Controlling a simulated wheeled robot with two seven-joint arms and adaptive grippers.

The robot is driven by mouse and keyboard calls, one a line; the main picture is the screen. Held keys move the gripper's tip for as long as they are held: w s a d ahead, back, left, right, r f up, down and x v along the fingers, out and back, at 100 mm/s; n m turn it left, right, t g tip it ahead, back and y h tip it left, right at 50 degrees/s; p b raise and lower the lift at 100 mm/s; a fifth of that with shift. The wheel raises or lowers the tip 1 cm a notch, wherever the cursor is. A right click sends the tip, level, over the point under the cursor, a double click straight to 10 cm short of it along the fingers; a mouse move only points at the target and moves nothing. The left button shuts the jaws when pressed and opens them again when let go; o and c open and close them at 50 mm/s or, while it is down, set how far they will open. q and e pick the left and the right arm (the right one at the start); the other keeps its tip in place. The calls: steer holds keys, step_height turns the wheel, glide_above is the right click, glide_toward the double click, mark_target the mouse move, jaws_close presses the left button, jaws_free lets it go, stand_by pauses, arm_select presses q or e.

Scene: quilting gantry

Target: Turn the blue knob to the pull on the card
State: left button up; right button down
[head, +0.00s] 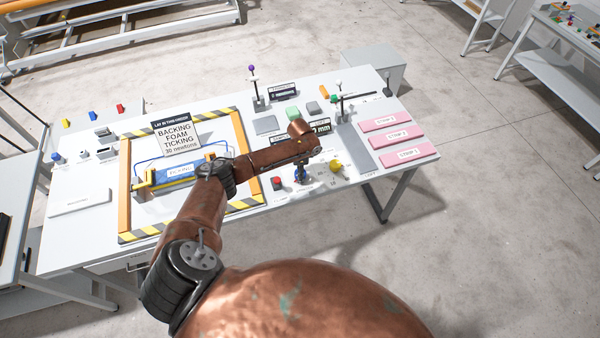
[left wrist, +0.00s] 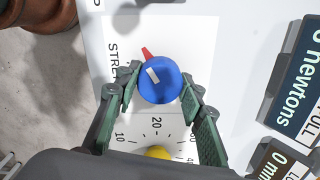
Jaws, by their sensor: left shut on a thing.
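My left gripper (left wrist: 160,77) is shut on the knob, one finger on each side. In the head view the knob (head: 299,180) is mostly hidden under my left arm. The card (head: 176,137) stands on the table and reads BACKING, FOAM, TICKING, 30 newtons. My right gripper is not in view.
A yellow knob (head: 336,166) and a red button (head: 277,183) flank the blue knob. A partly cut-off display (left wrist: 301,98) reads "0 newtons". A striped frame (head: 124,190) lies left; pink strips (head: 403,154) lie right.

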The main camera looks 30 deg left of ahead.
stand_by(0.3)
arm_select(q)
steer(key=o, duration=1.1)
steer(key=shift+o, duration=0.3)
step_height(320, 180, up, 12)
